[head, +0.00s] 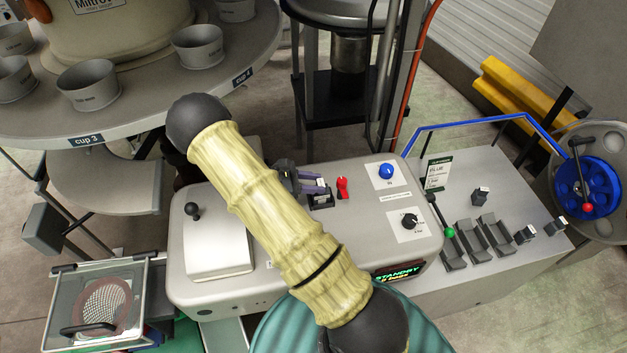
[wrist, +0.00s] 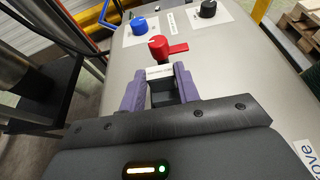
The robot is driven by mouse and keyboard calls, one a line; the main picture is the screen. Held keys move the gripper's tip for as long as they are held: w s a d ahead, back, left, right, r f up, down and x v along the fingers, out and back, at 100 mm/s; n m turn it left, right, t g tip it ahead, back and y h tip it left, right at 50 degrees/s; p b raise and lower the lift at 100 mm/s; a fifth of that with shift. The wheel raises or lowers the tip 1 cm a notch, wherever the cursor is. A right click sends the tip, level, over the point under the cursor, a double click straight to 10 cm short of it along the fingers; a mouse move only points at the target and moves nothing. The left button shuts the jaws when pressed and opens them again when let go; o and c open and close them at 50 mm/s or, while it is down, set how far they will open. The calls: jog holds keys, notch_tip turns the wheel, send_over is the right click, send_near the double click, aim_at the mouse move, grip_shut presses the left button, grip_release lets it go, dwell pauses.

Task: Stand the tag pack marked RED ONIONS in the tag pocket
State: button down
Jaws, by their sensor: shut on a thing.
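My gripper (head: 314,187), with purple fingers, is over the grey machine top beside the red switch. In the wrist view its fingers (wrist: 160,80) are closed on the sides of a dark tag pack with a white label strip (wrist: 159,72); the print is too small to read. In the head view a small dark block (head: 322,201) shows at the fingertips. I cannot tell there how much is pack and how much is tag pocket, nor whether the pack is seated. Other dark tag packs lie on the right bench: one behind (head: 482,195) and two in front (head: 525,235) (head: 556,225).
The red switch (head: 342,187) stands close beyond the fingertips. A blue knob (head: 386,172), black knob (head: 410,221) and green-tipped lever (head: 449,232) are to the right. Several dark slanted holders (head: 497,235) and a green-and-white card (head: 436,173) stand on the bench.

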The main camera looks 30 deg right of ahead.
jog(key=shift+f, duration=0.1)
jog(key=c, duration=1)
grip_release()
jog(key=b+v, duration=0.3)
jog(key=v, duration=0.9)
jog(key=shift+s, duration=0.1)
